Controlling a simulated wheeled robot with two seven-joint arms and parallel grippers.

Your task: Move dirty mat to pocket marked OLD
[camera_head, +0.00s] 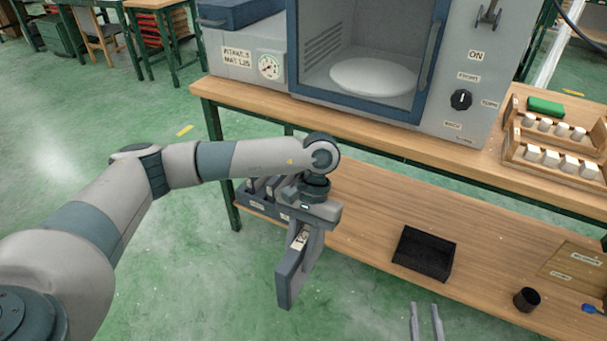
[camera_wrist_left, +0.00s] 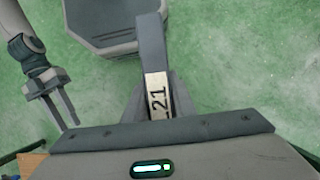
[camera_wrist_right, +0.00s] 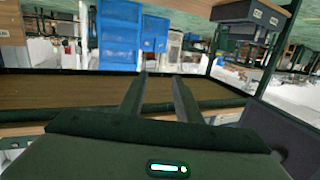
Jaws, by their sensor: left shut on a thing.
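My left gripper (camera_head: 303,232) is shut on a flat blue-grey mat (camera_head: 290,275), which hangs below it, edge down, in front of the lower shelf. In the left wrist view the mat (camera_wrist_left: 152,45) shows as a narrow grey strip with a pale label reading 21. I cannot tell whether its face is dirty. A dark rack with labelled pockets (camera_head: 256,206) stands at the shelf's left end, partly hidden behind my left arm. Its labels are too small to read, so I cannot tell which says OLD. My right gripper (camera_head: 426,325) is open and empty at the bottom edge.
Above, the bench (camera_head: 390,140) bears an oven-like machine (camera_head: 455,60) and a wooden rack of white cups (camera_head: 552,150).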

